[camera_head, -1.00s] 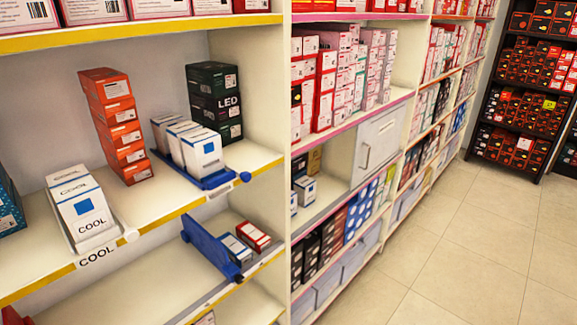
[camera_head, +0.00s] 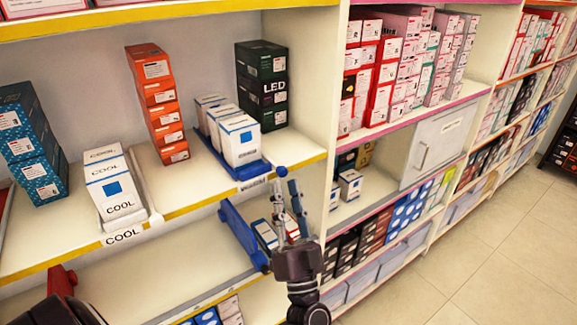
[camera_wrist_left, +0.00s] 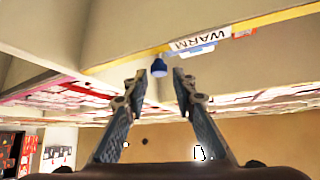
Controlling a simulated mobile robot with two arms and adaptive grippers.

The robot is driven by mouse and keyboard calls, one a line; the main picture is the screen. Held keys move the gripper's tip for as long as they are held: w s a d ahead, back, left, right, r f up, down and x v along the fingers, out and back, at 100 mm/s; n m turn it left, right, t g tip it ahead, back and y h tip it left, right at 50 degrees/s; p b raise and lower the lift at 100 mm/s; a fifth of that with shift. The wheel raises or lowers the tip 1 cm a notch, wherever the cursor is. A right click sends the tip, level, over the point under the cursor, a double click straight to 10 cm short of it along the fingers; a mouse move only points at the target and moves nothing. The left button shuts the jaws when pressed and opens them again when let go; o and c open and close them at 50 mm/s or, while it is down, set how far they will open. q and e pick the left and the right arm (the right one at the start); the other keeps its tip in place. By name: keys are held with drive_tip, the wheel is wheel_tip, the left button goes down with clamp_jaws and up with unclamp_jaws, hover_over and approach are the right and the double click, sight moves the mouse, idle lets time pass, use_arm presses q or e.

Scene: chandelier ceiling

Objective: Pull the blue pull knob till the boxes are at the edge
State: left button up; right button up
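A blue tray (camera_head: 252,169) on the upper shelf holds several white boxes with blue squares (camera_head: 240,140). The boxes stand back from the shelf's yellow front edge. The blue pull knob (camera_wrist_left: 159,67) shows in the left wrist view just beyond the fingertips, near the WARM label (camera_wrist_left: 200,42). My left gripper (camera_wrist_left: 159,74) is open, with the knob lined up between its fingers and apparently not gripped. In the head view my left gripper (camera_head: 287,180) is in front of the tray's right front corner and hides part of the knob area. My right gripper is not in view.
A white tray with COOL boxes (camera_head: 113,188) stands to the left, and orange boxes (camera_head: 160,115) and dark LED boxes (camera_head: 262,85) stand behind. A blue divider (camera_head: 240,232) is on the shelf below. The floor (camera_head: 500,255) to the right is clear.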

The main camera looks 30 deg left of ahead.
sight(283, 175)
use_arm(q)
drive_tip(key=p+x, duration=0.1)
drive_tip(key=x, duration=0.4)
drive_tip(key=shift+f, duration=0.1)
clamp_jaws()
